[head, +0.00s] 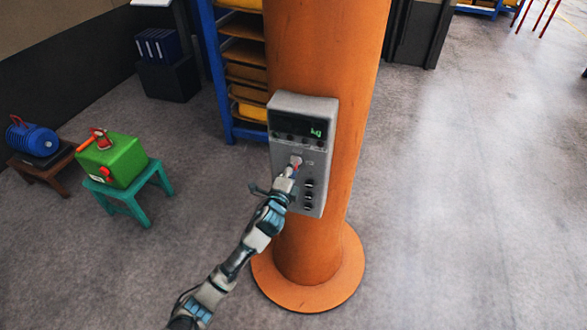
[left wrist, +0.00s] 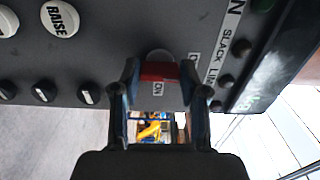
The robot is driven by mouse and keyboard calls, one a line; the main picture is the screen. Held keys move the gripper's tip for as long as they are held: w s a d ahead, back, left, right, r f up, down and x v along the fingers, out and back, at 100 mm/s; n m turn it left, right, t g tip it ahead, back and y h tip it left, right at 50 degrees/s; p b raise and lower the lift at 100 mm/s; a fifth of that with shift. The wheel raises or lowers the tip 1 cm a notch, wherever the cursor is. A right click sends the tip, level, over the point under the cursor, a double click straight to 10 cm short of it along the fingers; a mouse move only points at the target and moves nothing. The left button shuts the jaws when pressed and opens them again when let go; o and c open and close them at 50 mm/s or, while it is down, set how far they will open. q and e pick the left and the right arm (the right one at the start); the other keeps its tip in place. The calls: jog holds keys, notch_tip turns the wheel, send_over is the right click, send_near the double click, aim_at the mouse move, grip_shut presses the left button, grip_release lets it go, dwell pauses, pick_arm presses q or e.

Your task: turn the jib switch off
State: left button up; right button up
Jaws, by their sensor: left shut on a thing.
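The grey control box (head: 303,112) is fixed to the orange column (head: 322,60). The jib switch is a red lever on a pale round base, and its red part shows between my fingertips in the left wrist view (left wrist: 159,71). An "ON" label can be read just below it there. My left gripper (head: 292,171) reaches up to the box face from below and is shut on the red lever; its two fingers stand on either side of it in the left wrist view (left wrist: 160,78). The gripper partly hides the switch in the head view. My right gripper is not in view.
The box has a display with green "kg" (head: 315,132), dark knobs (head: 308,195) and a white RAISE button (left wrist: 60,18). A green box (head: 112,160) on a teal stool and a blue motor (head: 32,138) stand left.

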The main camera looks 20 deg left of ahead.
pick_arm(q)
jog(key=shift+f, duration=0.15)
jog(key=o, duration=1.1)
jog(key=shift+a, duration=0.1)
jog(key=shift+o, duration=0.2)
jog(key=shift+a, duration=0.1)
jog(key=s, duration=1.1)
jog(key=shift+s+a, duration=0.25)
jog(key=shift+s, duration=0.15)
jog(key=shift+f, duration=0.1)
